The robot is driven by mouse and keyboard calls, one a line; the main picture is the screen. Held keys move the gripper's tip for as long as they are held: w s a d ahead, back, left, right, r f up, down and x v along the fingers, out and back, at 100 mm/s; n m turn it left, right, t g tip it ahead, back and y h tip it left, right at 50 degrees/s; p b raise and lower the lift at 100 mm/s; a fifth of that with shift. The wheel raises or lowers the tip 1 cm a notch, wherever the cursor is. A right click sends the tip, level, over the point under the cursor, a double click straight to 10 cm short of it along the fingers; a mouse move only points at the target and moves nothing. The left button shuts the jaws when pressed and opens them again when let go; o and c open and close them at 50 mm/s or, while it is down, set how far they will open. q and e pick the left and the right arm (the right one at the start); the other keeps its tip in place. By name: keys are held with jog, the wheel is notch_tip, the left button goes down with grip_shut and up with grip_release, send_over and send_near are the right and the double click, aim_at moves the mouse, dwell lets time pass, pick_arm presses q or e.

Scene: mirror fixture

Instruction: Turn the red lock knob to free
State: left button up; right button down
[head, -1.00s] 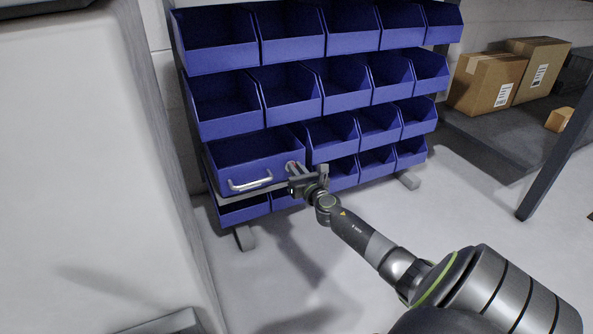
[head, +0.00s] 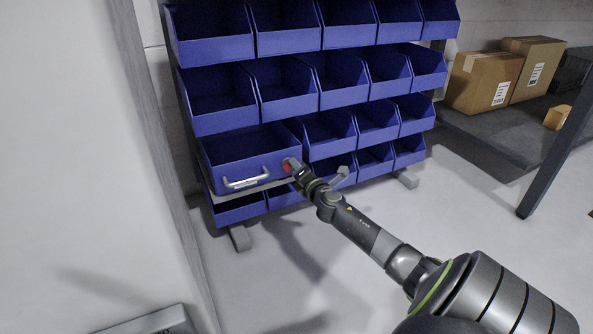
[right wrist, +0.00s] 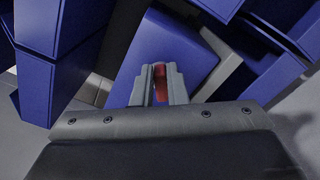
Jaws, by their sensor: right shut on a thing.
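The red lock knob (head: 287,165) sits on the right end of the front of a wide blue drawer (head: 222,174) with a pale bar handle (head: 246,182). My right gripper (head: 291,167) is at the knob, its fingers shut on it. In the right wrist view the red knob (right wrist: 160,82) shows as a narrow strip between the two grey fingers (right wrist: 159,90), with the blue drawer front behind. The fingers hide most of the knob, so I cannot tell its lock position. My left gripper is not in view.
Rows of blue bins (head: 289,84) fill the rack above, beside and below the drawer. A pale wall or cabinet side (head: 70,180) stands close on the left. Cardboard boxes (head: 484,82) lie on a shelf at right. The floor (head: 450,215) in front of the rack is clear.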

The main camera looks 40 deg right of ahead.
jog(key=shift+s+d+f+m+b, duration=0.15)
jog(key=shift+m+b, duration=0.35)
jog(key=shift+m, duration=0.6)
jog(key=shift+w+f+m+b, duration=0.15)
jog(key=shift+m+b, duration=0.3)
jog(key=shift+m, duration=0.65)
jog(key=shift+s+d+f+m+b, duration=0.1)
jog(key=shift+f+m+b, duration=0.3)
jog(key=shift+m, duration=0.7)
jog(key=shift+r, duration=0.15)
jog(key=c, duration=1.4)
grip_release()
jog(key=shift+c, duration=0.2)
jog(key=shift+a, duration=0.1)
jog(key=p+v, duration=0.4)
jog(key=v, duration=1.3)
jog(key=shift+s, duration=0.2)
